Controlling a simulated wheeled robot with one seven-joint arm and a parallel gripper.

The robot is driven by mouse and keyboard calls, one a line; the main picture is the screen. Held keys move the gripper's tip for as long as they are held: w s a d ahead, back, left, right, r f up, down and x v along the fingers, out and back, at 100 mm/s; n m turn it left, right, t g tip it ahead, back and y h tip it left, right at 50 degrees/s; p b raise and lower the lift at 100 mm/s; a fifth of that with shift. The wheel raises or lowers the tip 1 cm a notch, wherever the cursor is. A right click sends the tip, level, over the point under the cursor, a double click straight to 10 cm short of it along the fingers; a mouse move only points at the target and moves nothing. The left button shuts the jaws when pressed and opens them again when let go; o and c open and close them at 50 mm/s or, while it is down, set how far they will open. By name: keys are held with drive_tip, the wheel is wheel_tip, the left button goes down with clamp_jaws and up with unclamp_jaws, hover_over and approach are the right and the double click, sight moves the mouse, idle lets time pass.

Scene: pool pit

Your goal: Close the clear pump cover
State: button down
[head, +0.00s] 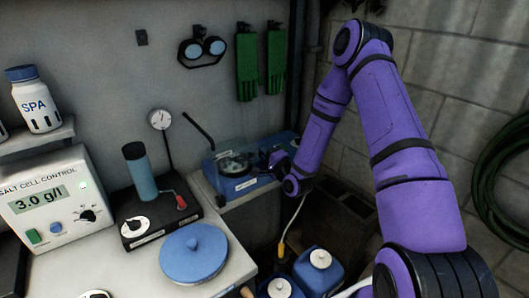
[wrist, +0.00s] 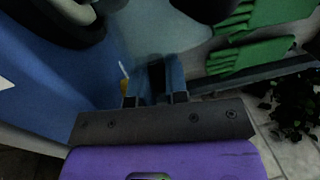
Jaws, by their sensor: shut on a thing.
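The pump (head: 238,185) is a low blue housing on the bench corner, with a round, dark-rimmed opening in its top. The clear cover is hard to make out against the wall. A thin dark bar (head: 198,130) slopes above the pump's left side; I cannot tell whether it is the cover's edge. My gripper (head: 277,160) is at the pump's right side. In the wrist view its fingers (wrist: 155,88) are close together around a narrow dark piece, which seems to belong to the cover. The blue housing fills the left of that view.
A blue cylinder on a black base (head: 140,175), a round blue lid (head: 194,252) and a salt control box (head: 48,205) stand left of the pump. Green gloves (head: 247,68) hang behind. Blue jugs (head: 318,268) stand below, right of the bench.

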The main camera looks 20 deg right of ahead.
drive_tip(key=c, duration=1.2)
unclamp_jaws()
drive_tip(key=shift+w, duration=0.15)
drive_tip(key=shift+o, duration=0.2)
drive_tip(key=v, duration=1.1)
drive_tip(key=shift+w, duration=0.1)
